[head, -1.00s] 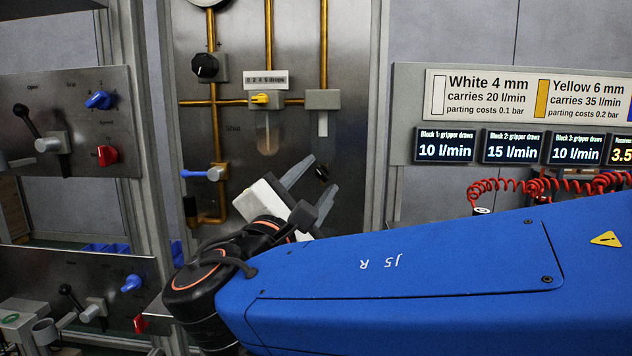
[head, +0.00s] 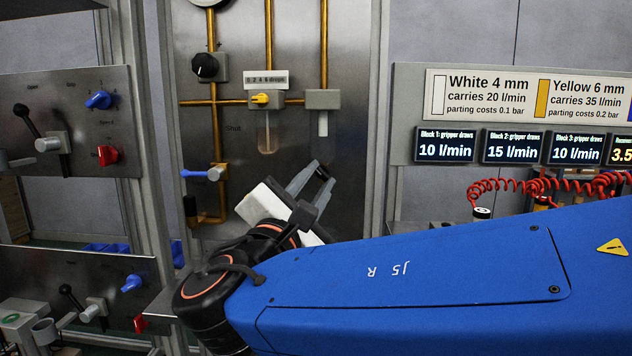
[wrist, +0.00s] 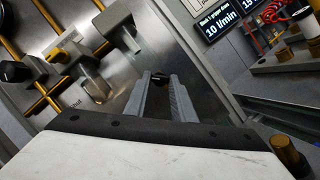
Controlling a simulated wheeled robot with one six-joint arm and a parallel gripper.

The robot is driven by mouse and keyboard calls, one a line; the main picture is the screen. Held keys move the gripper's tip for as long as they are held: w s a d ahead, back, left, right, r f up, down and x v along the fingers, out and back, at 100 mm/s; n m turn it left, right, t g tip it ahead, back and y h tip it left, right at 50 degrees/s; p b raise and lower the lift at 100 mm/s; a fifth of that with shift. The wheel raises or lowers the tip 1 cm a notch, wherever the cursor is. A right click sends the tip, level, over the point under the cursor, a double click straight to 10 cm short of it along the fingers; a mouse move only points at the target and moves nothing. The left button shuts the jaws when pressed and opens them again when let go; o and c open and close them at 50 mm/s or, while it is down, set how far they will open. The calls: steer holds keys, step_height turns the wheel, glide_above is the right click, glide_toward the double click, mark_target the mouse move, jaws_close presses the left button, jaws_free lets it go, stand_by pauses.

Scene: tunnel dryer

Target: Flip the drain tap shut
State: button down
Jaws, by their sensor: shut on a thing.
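A small dark knob (wrist: 160,77) shows between the fingertips of my gripper (wrist: 160,84) in the wrist view, in front of the steel panel. In the head view my gripper (head: 325,172) is shut on this knob, which is mostly hidden there by the fingers. A blue lever (head: 200,174) sits on a brass pipe to the left and points left. The word "Shut" is printed on the panel above it. I cannot tell from any label which handle is the drain tap.
A clear bowl (head: 268,135) under a yellow-topped block, a black dial (head: 206,66) and brass pipes fill the panel above my gripper. Panels with levers (head: 50,143) stand left. Red coiled hoses (head: 540,187) hang right.

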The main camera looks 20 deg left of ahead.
steer(key=n+y, duration=0.1)
steer(key=n, duration=0.1)
steer(key=n+y, duration=0.1)
steer(key=n, duration=0.1)
steer(key=n+t+y, duration=0.1)
steer(key=n, duration=0.1)
steer(key=shift+d+f+n, duration=0.15)
steer(key=shift+d+n, duration=0.1)
steer(key=shift+n, duration=0.15)
steer(key=shift+w+d+n+y, duration=0.1)
steer(key=shift+n+y, duration=0.65)
steer(key=shift+n, duration=0.8)
steer(key=shift+n+y, duration=0.75)
steer(key=shift+n, duration=0.8)
steer(key=shift+f, duration=0.1)
steer(key=c, duration=1.5)
jaws_free()
steer(key=v, duration=1.7)
steer(key=shift+s+d, duration=0.2)
